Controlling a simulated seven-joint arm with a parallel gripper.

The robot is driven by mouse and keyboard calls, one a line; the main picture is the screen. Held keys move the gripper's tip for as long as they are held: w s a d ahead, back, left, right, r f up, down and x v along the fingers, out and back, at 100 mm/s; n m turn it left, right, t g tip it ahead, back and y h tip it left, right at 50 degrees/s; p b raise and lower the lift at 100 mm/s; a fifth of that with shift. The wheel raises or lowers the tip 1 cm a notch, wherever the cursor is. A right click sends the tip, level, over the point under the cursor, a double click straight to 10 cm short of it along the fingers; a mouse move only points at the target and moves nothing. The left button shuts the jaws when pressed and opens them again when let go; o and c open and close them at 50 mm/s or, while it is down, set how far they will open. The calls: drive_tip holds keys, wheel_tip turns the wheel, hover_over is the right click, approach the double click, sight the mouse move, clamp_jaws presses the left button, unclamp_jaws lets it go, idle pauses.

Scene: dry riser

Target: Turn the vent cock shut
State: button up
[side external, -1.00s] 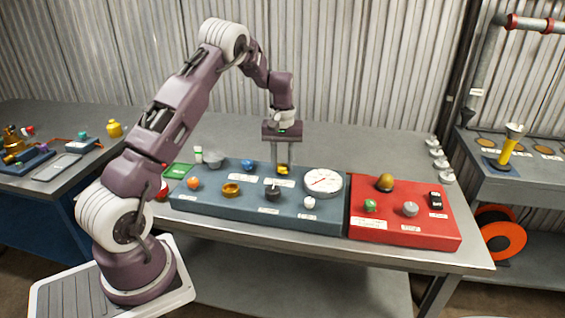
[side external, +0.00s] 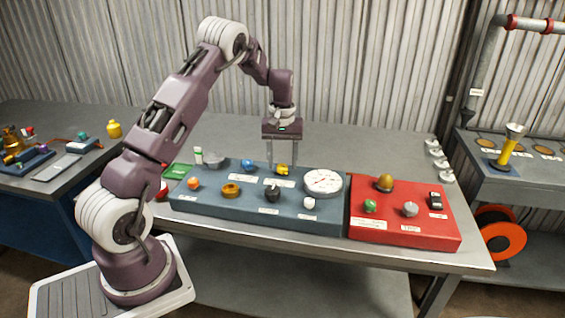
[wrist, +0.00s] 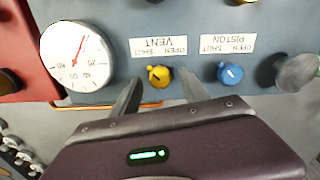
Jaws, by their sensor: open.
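The vent cock is a small yellow knob (wrist: 159,76) in front of the upside-down VENT label (wrist: 160,45) in the wrist view. Its small tab points up and left there; I cannot tell surely which word it marks. In the side view the yellow knob (side external: 283,169) sits at the back of the blue-grey panel. My gripper (side external: 283,166) points straight down over it. The fingers are spread wide, one on each side of the knob, with visible gaps and nothing held. In the wrist view my gripper (wrist: 159,84) also straddles it.
A white round gauge (side external: 323,183) stands close on the right. A blue piston knob (side external: 248,164) is close on the left. A black knob (side external: 272,194) is in front. A red panel (side external: 400,232) with several controls adjoins on the right. Space above the panels is clear.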

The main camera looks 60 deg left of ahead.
sight(283, 166)
wheel_tip(283, 166, up, 6)
drive_tip(key=shift+r, duration=0.1)
drive_tip(key=shift+d+r, duration=0.1)
drive_tip(key=shift+r, duration=0.15)
drive_tip(key=s+d+r+m+t, duration=0.1)
drive_tip(key=s+d+r+m, duration=0.1)
drive_tip(key=s+d+r, duration=0.45)
drive_tip(key=s+d+r+m+t, duration=0.2)
drive_tip(key=s+d+r+m, duration=0.1)
drive_tip(key=d+r, duration=0.6)
drive_tip(key=s+d+f+m+t, duration=0.1)
drive_tip(key=s+d+m, duration=0.2)
drive_tip(key=s, duration=0.6)
drive_tip(key=s+d+m+t, duration=0.1)
drive_tip(key=s+d+m, duration=0.2)
drive_tip(key=s+d, duration=0.5)
drive_tip(key=shift+s+f+t, duration=0.3)
drive_tip(key=shift+s+f, duration=0.05)
drive_tip(key=shift+s, duration=0.85)
drive_tip(key=shift+a, duration=0.1)
